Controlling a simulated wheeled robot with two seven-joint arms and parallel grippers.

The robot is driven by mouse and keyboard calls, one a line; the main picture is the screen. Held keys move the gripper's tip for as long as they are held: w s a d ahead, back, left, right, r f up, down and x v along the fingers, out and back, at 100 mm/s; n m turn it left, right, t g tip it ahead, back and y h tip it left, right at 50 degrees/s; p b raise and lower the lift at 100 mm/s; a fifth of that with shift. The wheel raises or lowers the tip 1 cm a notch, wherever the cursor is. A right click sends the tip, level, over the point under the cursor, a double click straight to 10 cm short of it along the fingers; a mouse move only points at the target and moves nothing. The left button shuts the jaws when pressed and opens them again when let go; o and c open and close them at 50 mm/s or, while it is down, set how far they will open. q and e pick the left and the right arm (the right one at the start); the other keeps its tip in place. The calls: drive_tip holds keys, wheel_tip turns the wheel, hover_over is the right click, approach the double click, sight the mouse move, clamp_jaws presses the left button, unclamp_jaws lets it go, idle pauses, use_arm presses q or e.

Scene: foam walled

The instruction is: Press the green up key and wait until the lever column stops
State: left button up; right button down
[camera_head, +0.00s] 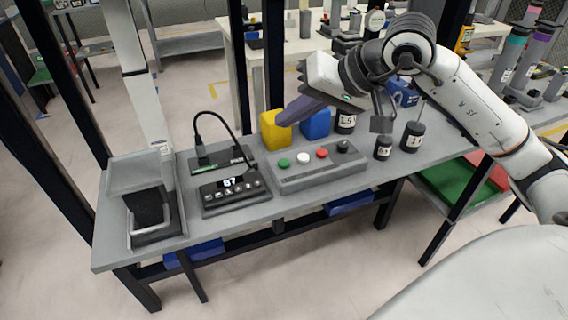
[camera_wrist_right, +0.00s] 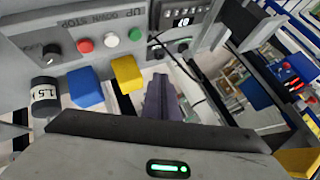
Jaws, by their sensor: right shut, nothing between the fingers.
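The green up key (camera_head: 283,163) is the leftmost button on a grey control box (camera_head: 325,178) on the bench. In the right wrist view the green key (camera_wrist_right: 135,34) is beside the label UP. My right gripper (camera_head: 280,118) is shut and empty, above and behind the box and near the yellow block. Its dark fingers (camera_wrist_right: 160,98) also show in the wrist view, apart from the key. A white upright column (camera_head: 140,75) stands at the left above a grey tray-like stand; I cannot tell if it is the lever column. My left gripper is out of view.
A white button (camera_head: 303,158), a red button (camera_head: 322,153) and a black knob (camera_head: 343,146) share the box. A black display unit (camera_head: 235,193) with a cable is left of it. Yellow (camera_head: 274,131) and blue (camera_head: 315,124) blocks and black weights (camera_head: 412,138) stand behind and to the right.

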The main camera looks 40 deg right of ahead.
drive_tip(key=b, duration=0.4)
hover_over(284, 163)
drive_tip(key=f, duration=0.4)
drive_tip(key=s+f, duration=0.1)
drive_tip(key=f, duration=0.1)
drive_tip(key=shift+d+f, duration=0.3)
drive_tip(key=shift+d, duration=0.1)
drive_tip(key=shift+f+b, duration=0.4)
drive_tip(key=shift+b, duration=0.2)
drive_tip(key=shift+r, duration=0.1)
idle(0.4)
drive_tip(key=shift+f+b, duration=0.45)
drive_tip(key=shift+b, duration=0.15)
